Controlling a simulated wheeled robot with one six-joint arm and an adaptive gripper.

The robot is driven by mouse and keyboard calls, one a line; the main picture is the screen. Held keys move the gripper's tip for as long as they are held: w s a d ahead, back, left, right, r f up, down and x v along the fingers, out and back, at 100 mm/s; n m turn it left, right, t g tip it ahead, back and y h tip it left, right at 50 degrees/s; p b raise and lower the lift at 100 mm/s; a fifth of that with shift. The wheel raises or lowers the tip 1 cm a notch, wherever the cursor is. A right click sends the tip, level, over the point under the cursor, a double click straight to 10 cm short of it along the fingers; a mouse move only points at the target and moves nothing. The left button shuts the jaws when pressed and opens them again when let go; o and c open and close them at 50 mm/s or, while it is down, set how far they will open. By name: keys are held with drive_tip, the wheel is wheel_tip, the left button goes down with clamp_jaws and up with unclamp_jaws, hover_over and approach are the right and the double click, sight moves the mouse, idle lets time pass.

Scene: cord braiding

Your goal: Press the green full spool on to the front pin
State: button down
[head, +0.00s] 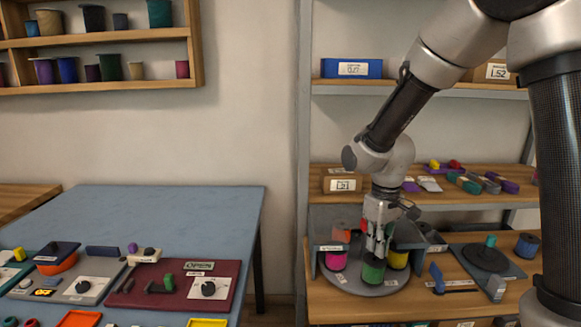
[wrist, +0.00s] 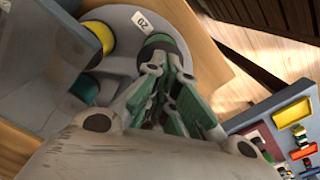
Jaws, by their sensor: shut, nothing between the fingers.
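The green spool (head: 373,268) stands upright at the front of a round grey carousel plate (head: 345,286) on the wooden bench. It also shows in the wrist view (wrist: 160,44), partly hidden behind the fingers. My gripper (head: 375,250) points down directly over the green spool, its fingers together and empty. In the wrist view the fingertips (wrist: 160,62) are at or very near the spool's top; I cannot tell if they touch. The front pin is not visible; the spool hides the place beneath it.
A magenta spool (head: 336,260) stands left of the green one and a yellow spool (head: 397,259) right of it, with grey dividers between. An orange spool (head: 341,232) is behind. A dark round disc (head: 487,258) with a teal peg lies to the right.

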drive_tip(key=shift+f, duration=1.35)
wheel_tip(320, 180, up, 8)
idle(0.9)
drive_tip(key=s+d+r+m+t, duration=0.2)
drive_tip(key=s+d+r, duration=0.4)
drive_tip(key=s, duration=0.3)
drive_tip(key=s+d+r+m+t, duration=0.2)
drive_tip(key=s+d+r+m, duration=0.2)
drive_tip(key=s+d, duration=0.5)
drive_tip(key=v, duration=0.2)
drive_tip(key=shift+s+r, duration=0.15)
drive_tip(key=shift+r, duration=0.05)
